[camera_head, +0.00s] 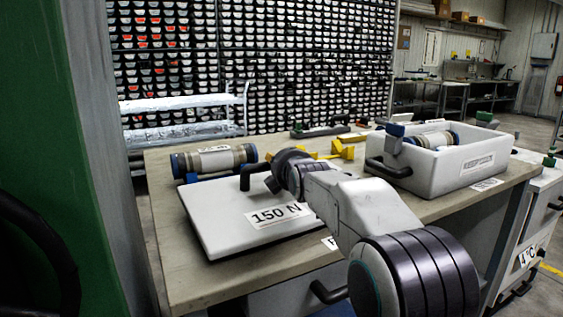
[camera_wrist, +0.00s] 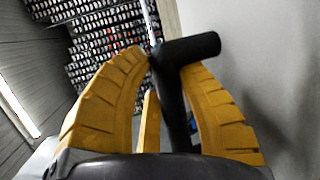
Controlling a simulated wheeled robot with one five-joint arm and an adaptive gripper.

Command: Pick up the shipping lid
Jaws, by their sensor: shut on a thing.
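The shipping lid (camera_head: 225,215) is a flat white slab with a "150 N" label. It is at the left front of the workbench, and I cannot tell whether it rests fully on the top. Its black handle (camera_head: 248,174) rises from its far side. The pale lid surface (camera_wrist: 255,70) seems to fill the right of that view.
A white open box (camera_head: 470,165) with black handles stands on the bench (camera_head: 180,290) at right, holding a core liner (camera_head: 433,139). Another core liner (camera_head: 215,160) lies behind the lid. Yellow pieces (camera_head: 343,150) lie behind my wrist. A rack (camera_head: 250,60) stands behind the bench.

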